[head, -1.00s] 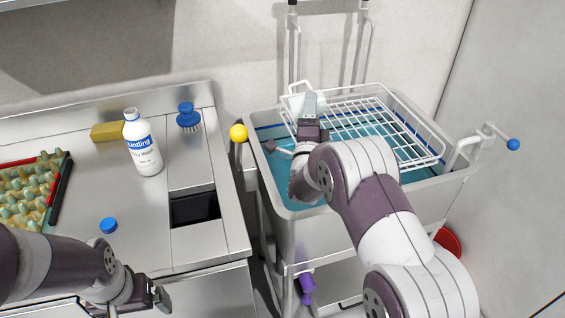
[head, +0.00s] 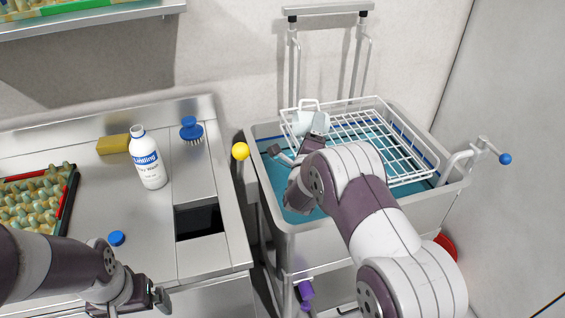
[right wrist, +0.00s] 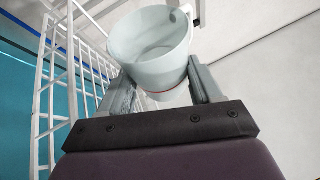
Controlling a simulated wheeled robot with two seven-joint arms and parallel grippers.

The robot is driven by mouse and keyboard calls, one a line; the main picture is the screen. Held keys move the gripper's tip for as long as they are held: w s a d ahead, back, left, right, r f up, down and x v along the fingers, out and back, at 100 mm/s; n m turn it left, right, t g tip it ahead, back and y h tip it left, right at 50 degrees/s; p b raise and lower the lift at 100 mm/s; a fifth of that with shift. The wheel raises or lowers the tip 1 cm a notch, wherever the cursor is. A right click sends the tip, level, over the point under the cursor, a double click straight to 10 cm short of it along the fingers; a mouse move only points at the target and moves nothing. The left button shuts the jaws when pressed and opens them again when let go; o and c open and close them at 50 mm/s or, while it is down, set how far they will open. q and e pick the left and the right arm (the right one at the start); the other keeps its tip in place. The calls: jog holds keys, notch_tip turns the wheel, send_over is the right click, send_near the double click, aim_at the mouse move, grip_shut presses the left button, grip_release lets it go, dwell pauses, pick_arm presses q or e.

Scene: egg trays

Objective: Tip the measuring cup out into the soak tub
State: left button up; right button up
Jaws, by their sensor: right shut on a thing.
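The measuring cup (right wrist: 150,48) is pale and translucent, with a handle and a red line low on its side. My right gripper (head: 308,133) is shut on it; in the right wrist view the fingers (right wrist: 163,88) grip both sides. The cup (head: 303,121) is tilted above the left back part of the soak tub, by the wire rack; no stream shows. I cannot tell whether liquid is in it. The grey soak tub (head: 310,243) holds blue liquid (head: 268,171). My left gripper (head: 157,296) is low over the counter's front edge; its jaw opening is unclear.
A white wire rack (head: 437,160) lies across the tub's right part. A yellow ball knob (head: 240,151) is at the tub's left corner. The steel counter (head: 150,220) holds a white bottle (head: 151,171), a blue brush (head: 191,131), a sponge (head: 113,144), a blue cap (head: 117,238) and an egg tray (head: 66,215).

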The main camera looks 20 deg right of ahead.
jog(key=f+m+b, duration=0.1)
jog(key=b, duration=0.1)
jog(key=d+m+g+b, duration=0.1)
jog(key=m+b, duration=0.1)
jog(key=shift+s+d+f+g, duration=0.15)
jog(key=shift+d+f+g, duration=0.05)
jog(key=shift+f+g, duration=0.15)
jog(key=d+f+m+g+y+b, duration=0.1)
jog(key=m+b, duration=0.2)
jog(key=b, duration=0.2)
jog(key=f+m+g+y+b, duration=0.1)
jog(key=m+y+b, duration=0.1)
jog(key=m+b, duration=0.1)
jog(key=d+f+m+g+y+b, duration=0.1)
jog(key=f+m+b, duration=0.1)
jog(key=b, duration=0.4)
jog(key=shift+d+m+y+b, duration=0.3)
jog(key=shift+m+y, duration=0.1)
jog(key=shift+m, duration=0.5)
jog(key=shift+d+f+m+b, duration=0.1)
jog(key=shift+f+m+b, duration=0.2)
jog(key=shift+m+b, duration=0.15)
pick_arm(q)
notch_tip(320, 180, down, 18)
jog(key=shift+r, duration=0.2)
